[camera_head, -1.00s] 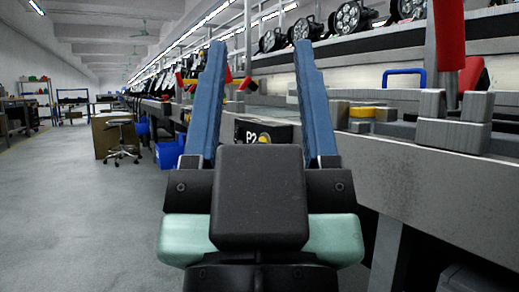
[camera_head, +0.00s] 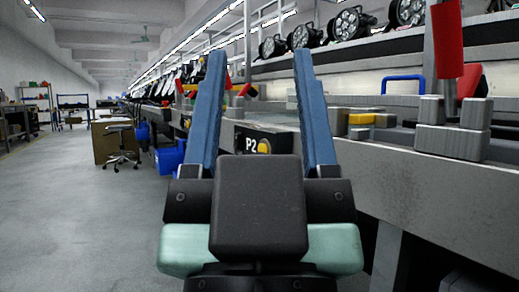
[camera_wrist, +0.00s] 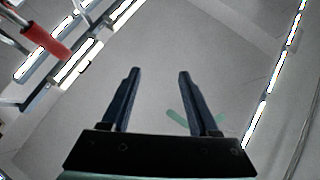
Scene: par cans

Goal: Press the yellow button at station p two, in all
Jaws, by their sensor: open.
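My gripper (camera_head: 258,62) is in the middle of the head view, its two blue fingers wide apart with nothing between them. Beyond the fingers, a dark sign marked P2 with a round yellow button (camera_head: 264,146) is on the front of the long bench, partly hidden by my gripper's body. The gripper is apart from the button. In the wrist view the open fingers (camera_wrist: 156,70) point at a pale grey surface, and the button does not show there.
The long grey bench (camera_head: 400,183) runs along the right, with grey blocks (camera_head: 455,140), a red-handled lever (camera_head: 447,40) and round lamps (camera_head: 352,20) above. A blue bin (camera_head: 168,160) and a stool (camera_head: 121,145) stand farther off. The floor (camera_head: 70,225) at left is clear.

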